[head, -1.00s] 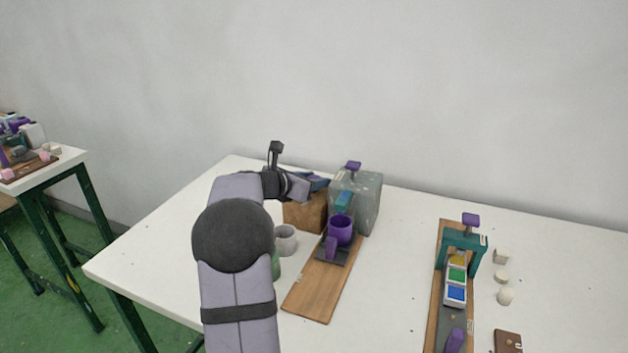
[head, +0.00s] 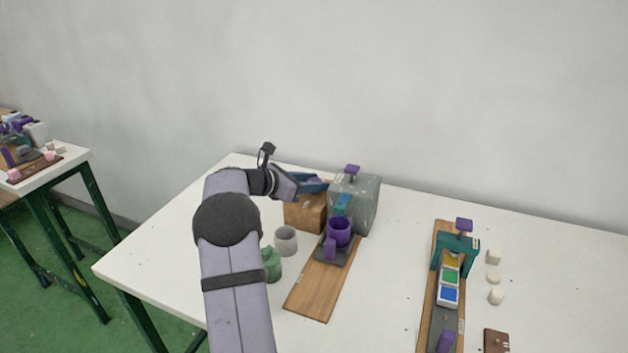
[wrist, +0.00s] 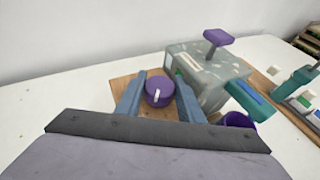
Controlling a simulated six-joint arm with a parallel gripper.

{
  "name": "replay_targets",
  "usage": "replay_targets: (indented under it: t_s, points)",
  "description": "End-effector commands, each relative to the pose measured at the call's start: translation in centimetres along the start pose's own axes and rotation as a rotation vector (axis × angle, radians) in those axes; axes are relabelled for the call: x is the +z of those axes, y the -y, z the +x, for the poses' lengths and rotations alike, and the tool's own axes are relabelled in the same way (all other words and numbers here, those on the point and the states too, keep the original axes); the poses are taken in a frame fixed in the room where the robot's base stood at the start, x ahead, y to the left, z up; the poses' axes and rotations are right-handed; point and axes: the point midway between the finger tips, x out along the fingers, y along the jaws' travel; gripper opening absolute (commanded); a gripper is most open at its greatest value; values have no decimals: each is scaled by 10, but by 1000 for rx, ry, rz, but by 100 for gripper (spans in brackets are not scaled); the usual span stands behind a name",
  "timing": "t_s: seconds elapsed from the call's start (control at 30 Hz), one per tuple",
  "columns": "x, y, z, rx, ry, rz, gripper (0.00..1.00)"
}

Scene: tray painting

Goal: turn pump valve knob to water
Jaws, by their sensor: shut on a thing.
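The purple valve knob (wrist: 158,90) is round with a white pointer mark. It sits on top of a brown wooden box (head: 303,212), beside the grey pump block (head: 358,205) with its purple T-handle. My gripper (head: 317,184) is over the box, its blue fingers on either side of the knob. In the wrist view my gripper (wrist: 159,98) is shut on the knob, whose white mark points roughly toward the wrist camera. In the head view the knob is hidden behind the fingers. I cannot make out a water label.
A purple cup (head: 339,232) stands on a dark stand in front of the pump, on a wooden board (head: 318,295). A grey cup (head: 286,241) and green jar (head: 271,264) stand left of it. A paint rig (head: 455,262) and pale blocks are at the right.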

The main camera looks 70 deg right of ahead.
Motion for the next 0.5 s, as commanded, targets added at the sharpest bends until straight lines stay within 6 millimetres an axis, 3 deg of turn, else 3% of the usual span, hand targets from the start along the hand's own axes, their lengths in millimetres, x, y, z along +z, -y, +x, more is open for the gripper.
replay_targets:
  t_s: [0.03,0.07,0.1,0.5]
  points:
    - [2,0,0,2,3,2,12]
    - [2,0,0,2,3,2,37]
    - [2,0,0,2,3,2,42]
    - [0,0,0,2,1,0,42]
